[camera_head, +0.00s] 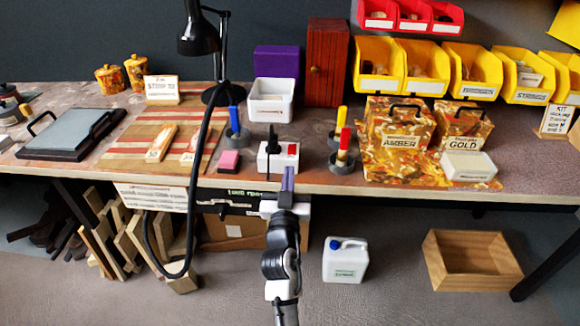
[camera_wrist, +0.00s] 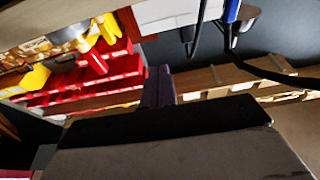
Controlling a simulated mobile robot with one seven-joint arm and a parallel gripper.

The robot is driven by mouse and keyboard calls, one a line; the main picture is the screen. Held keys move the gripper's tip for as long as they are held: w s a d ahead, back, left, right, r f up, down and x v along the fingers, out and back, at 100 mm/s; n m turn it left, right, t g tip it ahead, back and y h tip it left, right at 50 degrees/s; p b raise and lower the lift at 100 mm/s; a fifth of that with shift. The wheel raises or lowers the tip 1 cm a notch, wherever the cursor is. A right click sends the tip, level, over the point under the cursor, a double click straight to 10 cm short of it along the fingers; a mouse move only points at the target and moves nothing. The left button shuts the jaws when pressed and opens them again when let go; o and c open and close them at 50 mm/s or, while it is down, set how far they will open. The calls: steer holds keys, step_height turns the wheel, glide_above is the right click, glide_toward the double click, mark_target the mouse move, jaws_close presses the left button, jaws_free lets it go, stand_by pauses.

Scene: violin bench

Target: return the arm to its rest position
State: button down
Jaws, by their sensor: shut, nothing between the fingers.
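My gripper (camera_head: 287,181) is at the front edge of the bench in the head view, with its dark purple fingers together and nothing between them. My arm reaches up to it from the bottom of the picture, in front of the bench. In the wrist view the closed fingers (camera_wrist: 157,88) point away from the camera, and a large dark and grey surface fills the lower part. The white block with slots (camera_head: 277,158) sits on the bench just beyond the fingertips; I cannot tell whether they touch.
The bench (camera_head: 325,184) has a black lamp whose cable (camera_head: 190,215) hangs in front of its edge, left of my arm. A pink block (camera_head: 229,161) and holders with coloured handles stand close by. A white jug (camera_head: 345,260) and a wooden crate (camera_head: 437,279) are on the floor, right.

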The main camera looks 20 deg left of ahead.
steer(key=shift+s+d+f, duration=0.15)
steer(key=shift+s+f, duration=0.1)
steer(key=shift+s, duration=0.2)
steer(key=shift+r, duration=0.1)
